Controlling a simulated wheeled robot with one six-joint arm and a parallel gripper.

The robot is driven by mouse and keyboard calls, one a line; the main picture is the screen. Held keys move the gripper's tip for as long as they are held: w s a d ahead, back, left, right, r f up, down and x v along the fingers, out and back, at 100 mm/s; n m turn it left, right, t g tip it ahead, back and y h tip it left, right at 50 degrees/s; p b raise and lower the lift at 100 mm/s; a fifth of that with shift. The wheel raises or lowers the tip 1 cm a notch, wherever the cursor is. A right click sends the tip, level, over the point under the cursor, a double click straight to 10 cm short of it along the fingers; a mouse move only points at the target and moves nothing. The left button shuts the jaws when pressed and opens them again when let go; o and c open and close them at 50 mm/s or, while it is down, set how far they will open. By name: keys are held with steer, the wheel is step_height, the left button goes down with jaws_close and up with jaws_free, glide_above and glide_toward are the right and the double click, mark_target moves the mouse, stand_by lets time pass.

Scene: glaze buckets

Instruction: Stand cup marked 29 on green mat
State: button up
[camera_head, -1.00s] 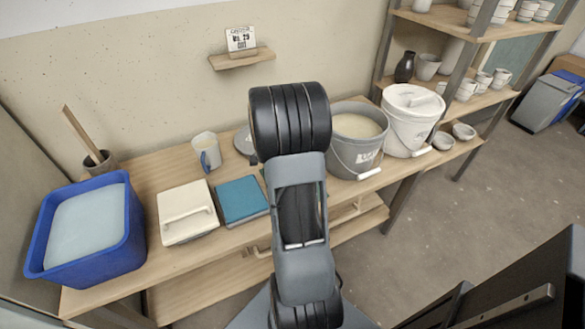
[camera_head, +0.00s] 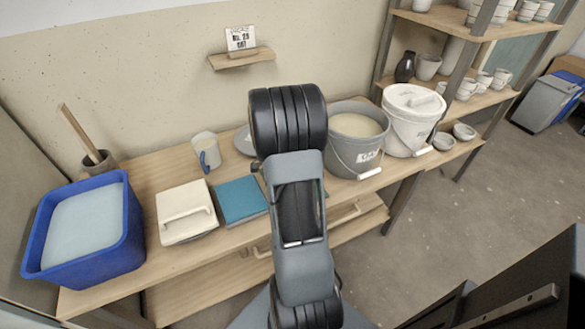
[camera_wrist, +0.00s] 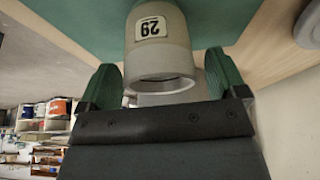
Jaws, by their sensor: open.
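In the wrist view, the pale grey cup marked 29 (camera_wrist: 160,55) is between the green fingers of my gripper (camera_wrist: 165,80). The fingers are apart, one on each side of the cup, with no clear grip on it. The label looks upside down and the cup's open rim faces my gripper. The green mat (camera_wrist: 75,18) spreads behind the cup.
On the wooden table (camera_head: 165,165) are a blue tub (camera_head: 125,235), a white lidded box (camera_head: 187,212), a teal block (camera_head: 241,200), a blue-handled mug (camera_head: 207,152), a grey bucket (camera_head: 352,155) and a white bucket (camera_head: 410,130). A small sign (camera_head: 240,39) stands on the wall shelf.

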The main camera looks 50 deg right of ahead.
steer(key=shift+r, duration=0.1)
steer(key=shift+r+p, duration=0.25)
steer(key=shift+p, duration=0.1)
steer(key=p+v, duration=0.1)
steer(key=v, duration=1)
steer(key=s+a+r+n+t+y, duration=0.1)
steer(key=s+a+n+t+y, duration=0.1)
steer(key=a+n, duration=0.9)
steer(key=s+a+r+n+t+y, duration=0.2)
steer(key=s+a+n, duration=0.3)
steer(key=a+n, duration=0.6)
steer(key=a, duration=0.4)
steer(key=shift+a+t, duration=0.25)
steer(key=shift+t, duration=0.15)
steer(key=shift+s+r, duration=0.1)
steer(key=shift+s, duration=0.05)
